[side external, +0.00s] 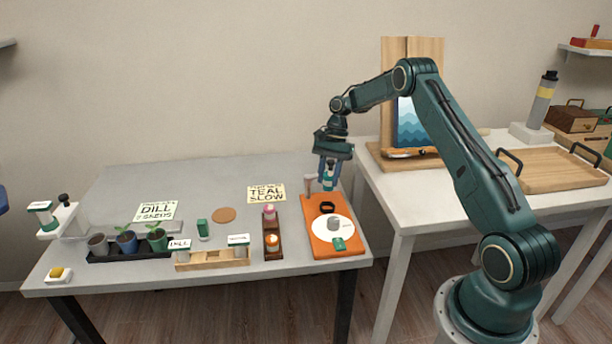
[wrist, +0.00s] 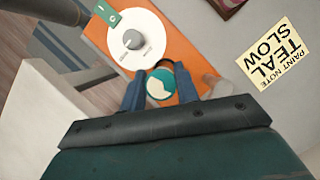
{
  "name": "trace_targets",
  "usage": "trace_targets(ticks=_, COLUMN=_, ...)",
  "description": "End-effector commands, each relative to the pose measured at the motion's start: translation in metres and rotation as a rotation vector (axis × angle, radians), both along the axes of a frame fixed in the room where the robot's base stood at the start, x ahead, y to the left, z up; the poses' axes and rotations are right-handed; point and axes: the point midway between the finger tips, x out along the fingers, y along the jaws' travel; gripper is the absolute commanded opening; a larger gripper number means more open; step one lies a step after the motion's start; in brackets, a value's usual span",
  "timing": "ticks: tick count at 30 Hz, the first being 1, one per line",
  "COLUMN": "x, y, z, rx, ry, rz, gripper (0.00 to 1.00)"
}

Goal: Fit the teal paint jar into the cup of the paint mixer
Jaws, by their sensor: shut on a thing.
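My gripper (side external: 329,184) is shut on the teal paint jar (side external: 329,177), which shows between the fingers above the back part of the orange paint mixer (side external: 316,243). In the wrist view the jar's round teal-and-white top (wrist: 160,86) sits between the two blue fingers of my gripper (wrist: 162,90). The mixer's cup (side external: 327,208) is a black ring behind the white dial. Part of the black ring shows past the jar in the wrist view (wrist: 181,70). In the side view the jar appears above the cup, with a gap between them.
The mixer has a white dial plate with a grey knob (side external: 334,223) and a green switch (side external: 338,243). A pinkish post (side external: 310,186) stands close to my gripper. A paint note (side external: 266,194) reads "TEAL SLOW". A dark rack (side external: 272,247) with small jars stands left of the mixer.

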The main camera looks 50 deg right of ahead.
Motion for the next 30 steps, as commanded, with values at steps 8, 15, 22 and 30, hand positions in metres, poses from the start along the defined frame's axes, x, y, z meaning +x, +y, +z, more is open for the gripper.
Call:
trace_targets(ticks=8, x=0.0, y=0.001, z=-0.029, rx=0.001, ry=0.002, rz=0.0, gripper=0.07)
trace_targets(ticks=15, x=0.0, y=0.001, z=-0.037, rx=0.0, ry=0.0, rz=0.001, gripper=0.07)
trace_targets(ticks=22, x=0.0, y=0.001, z=-0.052, rx=0.002, ry=0.002, rz=0.001, gripper=0.07)
trace_targets(ticks=30, x=0.0, y=0.001, z=-0.076, rx=0.0, ry=0.001, rz=0.002, gripper=0.07)
